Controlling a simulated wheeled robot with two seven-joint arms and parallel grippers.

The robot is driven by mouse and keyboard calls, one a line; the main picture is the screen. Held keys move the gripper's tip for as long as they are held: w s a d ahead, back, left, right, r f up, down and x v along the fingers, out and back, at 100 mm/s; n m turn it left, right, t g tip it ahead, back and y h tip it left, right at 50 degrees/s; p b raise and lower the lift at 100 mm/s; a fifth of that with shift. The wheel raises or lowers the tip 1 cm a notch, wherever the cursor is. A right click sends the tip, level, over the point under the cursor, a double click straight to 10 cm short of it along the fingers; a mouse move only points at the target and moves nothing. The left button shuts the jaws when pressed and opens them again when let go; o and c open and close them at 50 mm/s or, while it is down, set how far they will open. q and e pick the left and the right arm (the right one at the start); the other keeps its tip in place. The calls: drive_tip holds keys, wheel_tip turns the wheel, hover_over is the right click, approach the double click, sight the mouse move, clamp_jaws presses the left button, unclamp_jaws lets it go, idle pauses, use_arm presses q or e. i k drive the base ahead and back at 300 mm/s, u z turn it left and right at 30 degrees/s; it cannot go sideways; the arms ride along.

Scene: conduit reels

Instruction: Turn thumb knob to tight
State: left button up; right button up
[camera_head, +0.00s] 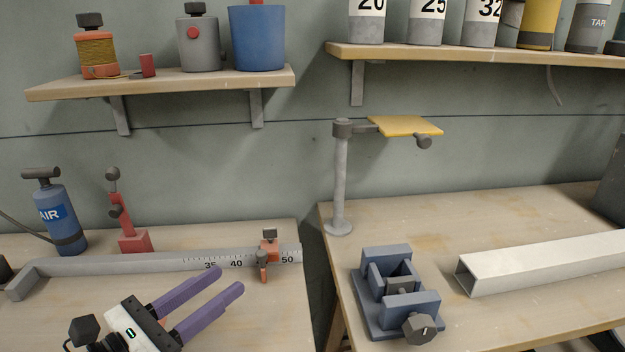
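Several knobs show, and I cannot tell which is the task's thumb knob. A dark faceted knob (419,328) with a white mark is on the front of the blue-grey vise (371,312) on the right bench. A small dark knob (423,142) sits under the yellow plate (405,125) on the grey post. An orange clamp (268,249) with dark knobs sits on the grey ruler bar (150,264). My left gripper (229,279) has two purple fingers, apart and empty, in front of the bar and left of the vise. My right gripper is not in view.
A grey post (341,180) stands behind the vise. A white channel (545,262) lies to its right. A blue AIR bottle (60,217) and a red stand (133,242) are behind the bar. Wall shelves (165,84) hold containers. A gap separates the benches.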

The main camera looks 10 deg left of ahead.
sight(270, 233)
drive_tip(key=k, duration=1)
